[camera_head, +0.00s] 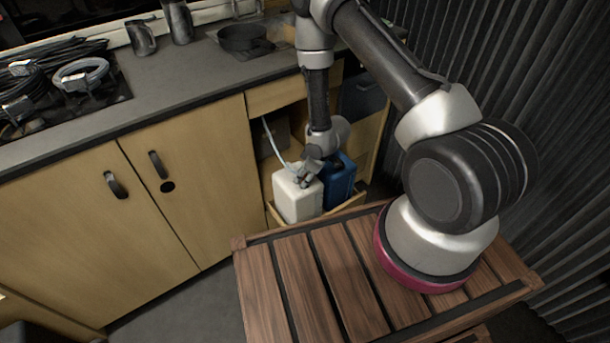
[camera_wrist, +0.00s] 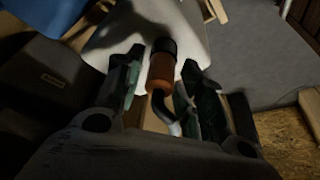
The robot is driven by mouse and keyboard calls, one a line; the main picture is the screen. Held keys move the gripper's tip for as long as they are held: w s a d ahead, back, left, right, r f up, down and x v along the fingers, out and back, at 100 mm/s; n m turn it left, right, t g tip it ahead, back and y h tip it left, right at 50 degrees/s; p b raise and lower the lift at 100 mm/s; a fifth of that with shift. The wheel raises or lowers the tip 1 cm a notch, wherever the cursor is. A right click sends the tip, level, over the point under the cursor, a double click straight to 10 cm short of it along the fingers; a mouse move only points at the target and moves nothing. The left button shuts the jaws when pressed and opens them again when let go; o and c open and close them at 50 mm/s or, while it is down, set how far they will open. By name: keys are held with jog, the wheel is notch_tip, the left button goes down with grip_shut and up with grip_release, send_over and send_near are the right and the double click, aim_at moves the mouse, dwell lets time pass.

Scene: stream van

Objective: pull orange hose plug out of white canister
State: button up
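The white canister (camera_head: 297,199) stands upright in the open lower cabinet. In the wrist view the canister (camera_wrist: 112,35) is at the top, with a black neck or collar near the orange hose plug (camera_wrist: 161,72). A grey hose (camera_wrist: 166,108) bends away from the plug towards my gripper. My gripper (camera_wrist: 161,64) is open, with one finger on each side of the plug. A gap shows on the left; the right finger is very close, and I cannot tell if it touches. In the head view my gripper (camera_head: 309,171) is over the canister top and hides the plug.
A blue canister (camera_head: 338,184) stands close to the right of the white one. A wooden drawer edge (camera_head: 345,208) runs in front of both. The counter (camera_head: 180,85) is above, closed cabinet doors (camera_head: 190,170) are to the left, and a slatted wooden top (camera_head: 283,285) is under my arm.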

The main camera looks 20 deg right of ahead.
grip_shut()
jog(key=shift+r, duration=0.2)
jog(key=shift+r, duration=0.7)
jog(key=shift+r, duration=0.35)
jog(key=shift+r, duration=0.3)
jog(key=shift+r, duration=0.15)
jog(key=shift+r, duration=1.4)
